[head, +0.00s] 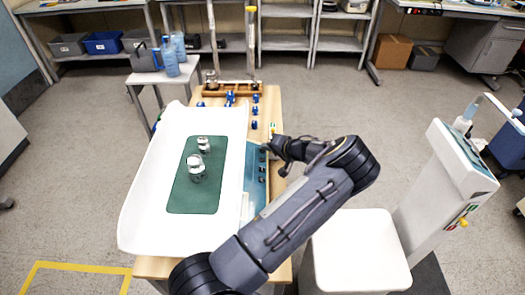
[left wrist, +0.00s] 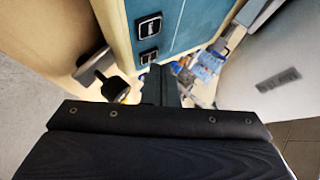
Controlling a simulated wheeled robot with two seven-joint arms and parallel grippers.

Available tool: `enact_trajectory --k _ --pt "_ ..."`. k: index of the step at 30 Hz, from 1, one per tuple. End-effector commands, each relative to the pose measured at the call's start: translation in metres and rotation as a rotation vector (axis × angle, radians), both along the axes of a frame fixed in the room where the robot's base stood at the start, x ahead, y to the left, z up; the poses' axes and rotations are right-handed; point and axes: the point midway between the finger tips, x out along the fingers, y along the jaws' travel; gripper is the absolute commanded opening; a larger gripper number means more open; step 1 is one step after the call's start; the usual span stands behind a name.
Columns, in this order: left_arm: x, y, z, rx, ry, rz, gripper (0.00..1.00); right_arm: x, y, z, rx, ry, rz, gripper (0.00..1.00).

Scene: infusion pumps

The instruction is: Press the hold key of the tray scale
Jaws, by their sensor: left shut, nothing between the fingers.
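The tray scale has a long white tray (head: 140,215) and a blue key panel (head: 253,185) along its right side. The panel also shows in the left wrist view (left wrist: 185,22). Two dark keys stand out there, an upper key (left wrist: 150,26) and a lower key (left wrist: 149,56); their labels are too small to read, so I cannot tell which is hold. My left gripper (head: 272,148) is shut and empty at the far right end of the panel. Its fingertips (left wrist: 160,75) appear just past the lower key; contact cannot be told. My right gripper is not in view.
Two glass jars (head: 196,170) stand on the green mat (head: 195,205) in the tray. Blue fittings (head: 230,98) lie beyond the tray. A dark knob (left wrist: 118,90) is close beside my fingers. A white stand (head: 445,190) is at right.

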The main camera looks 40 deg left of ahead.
Motion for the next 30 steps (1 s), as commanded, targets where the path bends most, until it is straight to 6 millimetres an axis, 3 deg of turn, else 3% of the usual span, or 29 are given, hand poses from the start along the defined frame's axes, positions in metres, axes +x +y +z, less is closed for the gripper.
enact_trajectory --k 16,30 --pt "0.003 -0.003 0.01 0.0 -0.001 0.0 0.0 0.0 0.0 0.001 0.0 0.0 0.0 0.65" --pt "0.014 -0.016 0.051 -0.001 -0.003 0.0 0.0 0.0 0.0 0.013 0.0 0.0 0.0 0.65"
